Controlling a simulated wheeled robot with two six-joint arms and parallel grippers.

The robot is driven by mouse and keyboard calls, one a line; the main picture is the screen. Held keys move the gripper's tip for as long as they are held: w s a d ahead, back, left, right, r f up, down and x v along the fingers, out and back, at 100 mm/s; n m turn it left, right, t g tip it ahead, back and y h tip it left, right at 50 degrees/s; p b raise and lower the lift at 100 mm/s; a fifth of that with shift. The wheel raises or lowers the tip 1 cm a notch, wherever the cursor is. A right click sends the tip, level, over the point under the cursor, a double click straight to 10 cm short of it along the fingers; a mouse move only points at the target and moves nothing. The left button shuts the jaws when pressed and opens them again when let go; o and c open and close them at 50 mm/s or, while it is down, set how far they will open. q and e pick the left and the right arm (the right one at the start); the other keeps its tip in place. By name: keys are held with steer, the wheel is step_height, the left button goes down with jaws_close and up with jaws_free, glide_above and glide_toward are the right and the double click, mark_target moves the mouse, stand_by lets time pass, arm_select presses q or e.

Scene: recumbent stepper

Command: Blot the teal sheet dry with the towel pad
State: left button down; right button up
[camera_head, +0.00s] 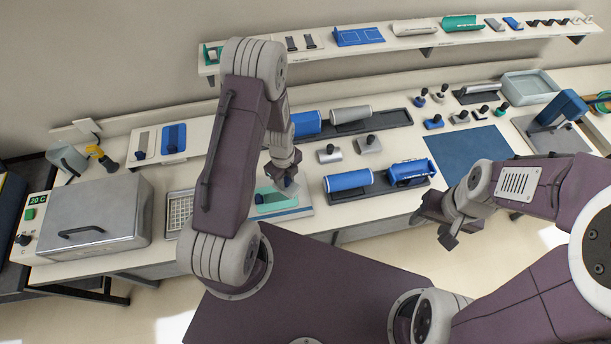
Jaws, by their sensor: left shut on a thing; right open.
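The teal sheet (275,206) lies on a pale board (303,204) near the front edge of the bench, left of the middle. My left gripper (284,180) points down just above the back of the sheet. It is shut on what seems to be the towel pad; the pad is mostly hidden by the fingers, and I cannot tell whether it touches the sheet. My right gripper (432,222) is open and empty, in front of the bench's front edge, right of the middle.
A metal lidded box (95,215) and a wire rack (179,210) stand to the left. Trays with blue rollers (348,181) are right of the sheet. A dark blue mat (465,150) leaves clear room farther right. A shelf (395,43) runs along the back.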

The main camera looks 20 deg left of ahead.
mark_target(273, 184)
arm_select(q)
steer(key=shift+w+a, duration=0.15)
steer(key=shift+a, duration=0.3)
steer(key=shift+w+a+f, duration=0.15)
steer(key=shift+w+f, duration=0.05)
steer(key=shift+f, duration=0.1)
steer(key=f+b, duration=0.4)
steer(key=shift+s+d+f, duration=0.2)
steer(key=shift+d+f, duration=0.1)
steer(key=shift+f, duration=0.1)
steer(key=a, duration=0.1)
steer(key=s+a, duration=0.1)
steer(key=a, duration=0.1)
steer(key=shift+s+f+b, duration=0.15)
steer(key=shift+b, duration=0.15)
steer(key=shift+s+a, duration=0.15)
steer(key=shift+a, duration=0.2)
steer(key=shift+s+a, duration=0.2)
steer(key=shift+s, duration=0.05)
steer(key=shift+d, duration=0.1)
arm_select(e)
steer(key=f, duration=0.4)
steer(key=shift+w+a+f, duration=0.2)
steer(key=shift+w+f, duration=0.1)
steer(key=shift+w, duration=0.1)
steer(key=shift+w+a, duration=0.1)
